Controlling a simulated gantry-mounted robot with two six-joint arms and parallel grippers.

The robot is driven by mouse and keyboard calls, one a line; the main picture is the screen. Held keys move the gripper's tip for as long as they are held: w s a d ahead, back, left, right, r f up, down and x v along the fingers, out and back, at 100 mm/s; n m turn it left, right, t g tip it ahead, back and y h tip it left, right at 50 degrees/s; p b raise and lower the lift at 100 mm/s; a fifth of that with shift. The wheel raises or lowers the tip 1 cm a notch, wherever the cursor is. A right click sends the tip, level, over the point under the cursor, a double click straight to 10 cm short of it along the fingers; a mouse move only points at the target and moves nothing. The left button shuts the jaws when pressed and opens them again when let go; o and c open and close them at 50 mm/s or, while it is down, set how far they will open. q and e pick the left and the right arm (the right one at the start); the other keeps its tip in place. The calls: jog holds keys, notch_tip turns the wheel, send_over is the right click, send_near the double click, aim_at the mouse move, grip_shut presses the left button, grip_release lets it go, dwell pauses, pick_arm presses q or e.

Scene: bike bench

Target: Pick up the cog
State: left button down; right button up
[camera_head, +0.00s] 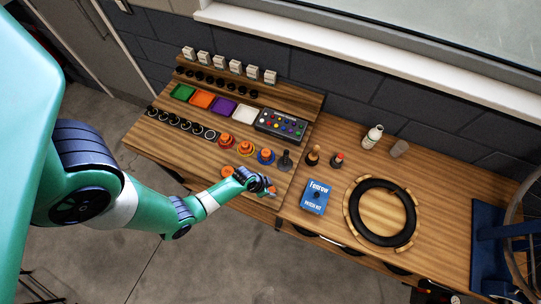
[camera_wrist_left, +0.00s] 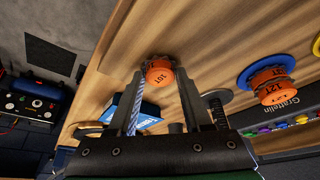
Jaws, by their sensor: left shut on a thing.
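My left gripper (camera_head: 267,187) is over the front edge of the wooden bench, in front of a grey disc with a dark post (camera_head: 285,161). In the left wrist view, an orange cog marked 10T (camera_wrist_left: 158,74) sits between the fingertips of this gripper (camera_wrist_left: 161,80), and the jaws are shut on it. In the head view the held cog is small and mostly hidden by the fingers. Orange cogs stand on red (camera_head: 226,140), yellow (camera_head: 245,147) and blue (camera_head: 266,156) discs behind the gripper. The blue-disc one reads 12T in the wrist view (camera_wrist_left: 270,84).
An orange round thing (camera_head: 228,172) lies near the front edge beside my left forearm. A blue patch kit box (camera_head: 315,196), small bottles (camera_head: 313,155) and a black tyre ring (camera_head: 382,212) are to the right. Coloured trays (camera_head: 222,106) and a button box (camera_head: 280,125) stand behind.

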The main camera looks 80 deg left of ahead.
pick_arm(q)
jog(key=shift+r, duration=0.45)
jog(key=r, duration=0.1)
jog(key=r+p, duration=0.2)
jog(key=shift+s+d+r, duration=0.2)
jog(key=shift+d+r, duration=0.05)
jog(key=s+d+r+p, duration=0.5)
jog(key=s+d+r, duration=0.3)
jog(key=d, duration=0.2)
jog(key=shift+s+r, duration=0.25)
jog(key=shift+s, duration=0.1)
jog(key=shift+d, duration=0.1)
